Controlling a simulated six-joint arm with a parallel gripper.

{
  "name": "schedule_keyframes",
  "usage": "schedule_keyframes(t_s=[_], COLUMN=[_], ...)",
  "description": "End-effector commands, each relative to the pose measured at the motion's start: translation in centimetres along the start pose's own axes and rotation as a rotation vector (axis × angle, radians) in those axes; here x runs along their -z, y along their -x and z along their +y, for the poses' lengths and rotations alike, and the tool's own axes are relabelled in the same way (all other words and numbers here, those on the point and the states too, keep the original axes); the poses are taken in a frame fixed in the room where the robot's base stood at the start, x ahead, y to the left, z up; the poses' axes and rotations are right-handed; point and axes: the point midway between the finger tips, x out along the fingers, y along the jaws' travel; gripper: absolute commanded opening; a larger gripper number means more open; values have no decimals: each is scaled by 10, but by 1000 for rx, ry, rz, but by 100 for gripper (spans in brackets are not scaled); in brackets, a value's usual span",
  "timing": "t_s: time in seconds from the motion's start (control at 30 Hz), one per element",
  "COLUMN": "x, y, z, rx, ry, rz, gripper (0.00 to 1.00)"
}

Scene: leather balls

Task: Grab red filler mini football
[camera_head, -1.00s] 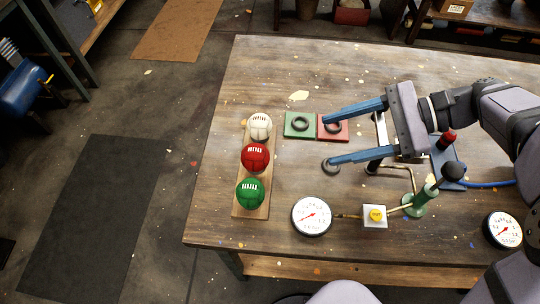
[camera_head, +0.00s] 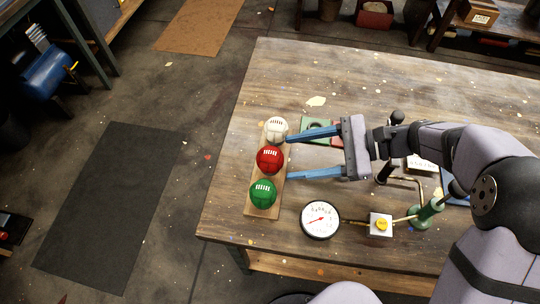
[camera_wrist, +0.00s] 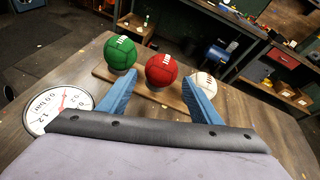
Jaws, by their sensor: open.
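The red mini football (camera_head: 270,159) sits in the middle of a row of three balls on a wooden board (camera_head: 255,211). A white ball (camera_head: 277,129) is behind it and a green ball (camera_head: 263,193) is in front. My gripper (camera_head: 286,158) is open and empty, its two blue fingers pointing left at the row, tips just right of the red ball. In the wrist view the red ball (camera_wrist: 161,70) shows between and beyond the fingers, with the green ball (camera_wrist: 120,52) at left and the white ball (camera_wrist: 200,88) at right.
A pressure gauge (camera_head: 320,220) lies right of the green ball, joined to a box with a yellow button (camera_head: 382,225). A green square pad (camera_head: 316,131) lies partly behind the upper finger. The table's left edge is close beyond the balls.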

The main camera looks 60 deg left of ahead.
Motion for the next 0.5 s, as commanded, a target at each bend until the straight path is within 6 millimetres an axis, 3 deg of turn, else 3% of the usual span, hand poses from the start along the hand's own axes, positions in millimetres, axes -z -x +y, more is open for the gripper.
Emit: schedule_keyframes(t_s=[0.27,0.5], x=[-1,0], y=[-10,-39], z=[0,-2], rx=[-1,-4], ry=[-1,-1], rz=[-1,0], gripper=[58,58])
